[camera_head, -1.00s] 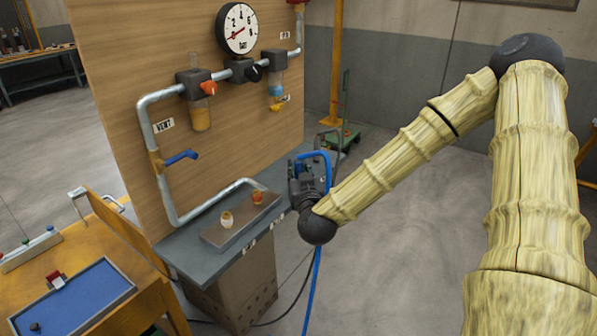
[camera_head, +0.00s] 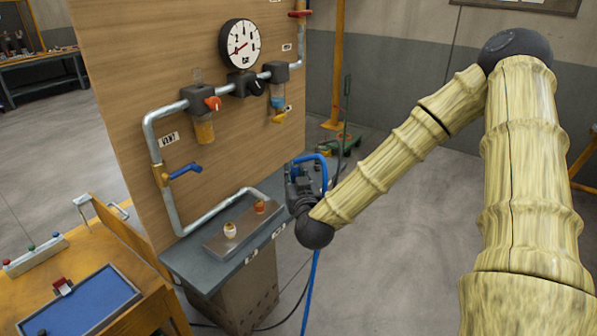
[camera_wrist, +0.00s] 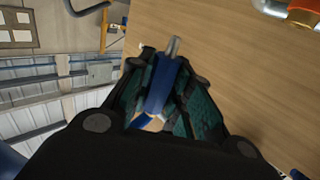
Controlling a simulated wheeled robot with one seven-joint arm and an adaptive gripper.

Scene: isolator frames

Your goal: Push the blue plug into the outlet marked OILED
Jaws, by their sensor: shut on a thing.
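My gripper (camera_head: 305,178) is beside the right end of the workbench, in front of the wooden panel. In the wrist view it is shut on the blue plug (camera_wrist: 161,85), whose grey metal tip points away from the fingers. A blue hose (camera_head: 313,285) hangs below my gripper. Two outlets stand on the metal block on the bench: a pale one (camera_head: 229,230) with an orange-brown top and an orange one (camera_head: 259,206). The plug is apart from both. Small labels (camera_head: 251,257) sit on the bench's front edge, too small to read. I cannot tell which outlet is marked OILED.
The panel (camera_head: 140,85) carries a pressure gauge (camera_head: 240,43), grey pipes and a blue-handled valve (camera_head: 184,171). An orange table (camera_head: 85,255) with a blue tray (camera_head: 95,305) stands at the left. Floor to the right of the bench is clear.

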